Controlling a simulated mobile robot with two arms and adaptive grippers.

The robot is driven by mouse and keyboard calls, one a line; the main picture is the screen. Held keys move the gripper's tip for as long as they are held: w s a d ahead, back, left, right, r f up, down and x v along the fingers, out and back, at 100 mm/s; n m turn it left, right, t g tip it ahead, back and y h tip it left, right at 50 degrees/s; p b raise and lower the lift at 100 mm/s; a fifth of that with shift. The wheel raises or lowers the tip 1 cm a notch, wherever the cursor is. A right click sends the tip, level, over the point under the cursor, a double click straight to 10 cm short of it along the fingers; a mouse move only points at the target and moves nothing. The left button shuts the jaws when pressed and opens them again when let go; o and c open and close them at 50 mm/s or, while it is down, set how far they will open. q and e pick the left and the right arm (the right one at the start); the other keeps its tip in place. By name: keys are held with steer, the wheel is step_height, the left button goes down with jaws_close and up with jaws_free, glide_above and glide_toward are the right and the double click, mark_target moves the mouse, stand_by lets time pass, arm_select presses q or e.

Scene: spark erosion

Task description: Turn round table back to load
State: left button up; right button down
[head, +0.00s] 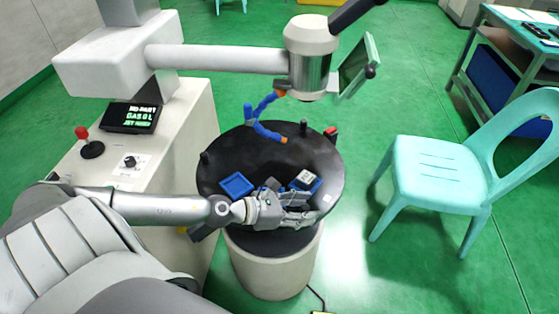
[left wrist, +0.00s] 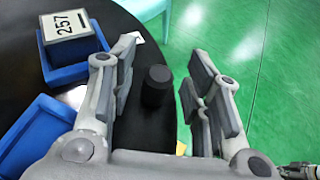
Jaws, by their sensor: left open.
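The round table (head: 240,150) is a black disc on a pale drum-shaped base. Black upright pegs stand near its rim, one at the left (head: 206,158) and one at the back (head: 303,126). My left gripper (head: 310,217) reaches over the disc's near edge. In the left wrist view its fingers (left wrist: 165,95) are open, one on each side of another black peg (left wrist: 157,86), with gaps visible beside it. That peg is hidden by the gripper in the head view. My right gripper does not show.
A blue holder with a white block marked 257 (left wrist: 68,30) sits on the disc beside an empty-looking blue tray (head: 237,185). A blue jointed hose (head: 265,128) hangs above from the machine head (head: 310,50). A control console with a screen (head: 130,117) stands left, a turquoise chair (head: 440,170) right.

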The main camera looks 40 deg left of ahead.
arm_select(q)
steer(key=shift+v, duration=5.85)
steer(key=shift+w, duration=0.1)
